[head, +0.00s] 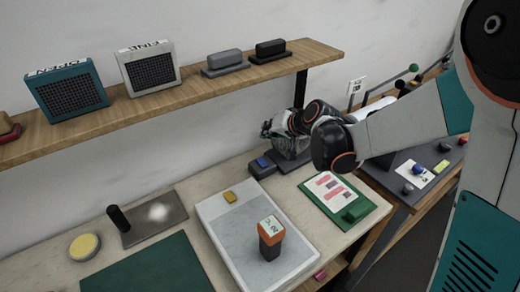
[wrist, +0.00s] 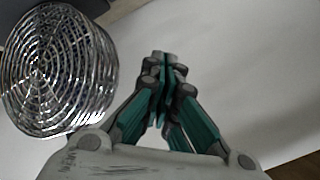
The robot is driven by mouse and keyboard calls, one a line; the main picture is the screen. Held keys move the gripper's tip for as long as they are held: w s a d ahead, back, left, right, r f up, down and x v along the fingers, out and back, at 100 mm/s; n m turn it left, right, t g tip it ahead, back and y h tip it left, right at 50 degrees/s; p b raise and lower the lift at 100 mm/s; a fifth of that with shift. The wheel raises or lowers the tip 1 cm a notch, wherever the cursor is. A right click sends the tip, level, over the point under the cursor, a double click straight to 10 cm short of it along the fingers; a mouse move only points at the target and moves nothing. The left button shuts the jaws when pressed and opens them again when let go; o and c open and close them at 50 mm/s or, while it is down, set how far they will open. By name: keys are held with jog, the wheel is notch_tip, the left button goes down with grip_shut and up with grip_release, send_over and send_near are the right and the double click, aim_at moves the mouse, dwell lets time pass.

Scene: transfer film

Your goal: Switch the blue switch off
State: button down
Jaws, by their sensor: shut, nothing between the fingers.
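The blue switch (head: 263,161) is a small blue rocker on a dark grey box at the back of the workbench, beside a wire mesh piece. Its tilt is too small to tell. My gripper (head: 267,128) is above and behind the switch in the head view, near the wall, apart from it. In the wrist view my gripper (wrist: 164,60) has its teal and grey fingers together, with nothing between them. The switch does not show clearly in the wrist view.
The wire mesh dome (wrist: 55,70) is close left of my fingers; its mesh (head: 291,147) stands right of the switch. A wooden shelf (head: 190,95) overhangs the bench.

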aim_at(263, 160)
jog(key=shift+w+a+f, duration=0.3)
jog(key=shift+w+f, duration=0.05)
jog(key=shift+f, duration=0.2)
jog(key=f+b, duration=0.4)
jog(key=f, duration=0.1)
jog(key=w+f+b, duration=0.1)
jog(key=f+b, duration=0.1)
jog(key=f, duration=0.1)
jog(key=shift+a+f, duration=0.2)
jog(key=shift+a, duration=0.1)
dwell(1.3)
jog(key=shift+f+b, duration=0.4)
jog(key=shift+b, duration=0.2)
jog(key=shift+f, duration=0.3)
dwell(0.3)
jog(key=shift+r, duration=0.15)
jog(key=shift+r, duration=0.65)
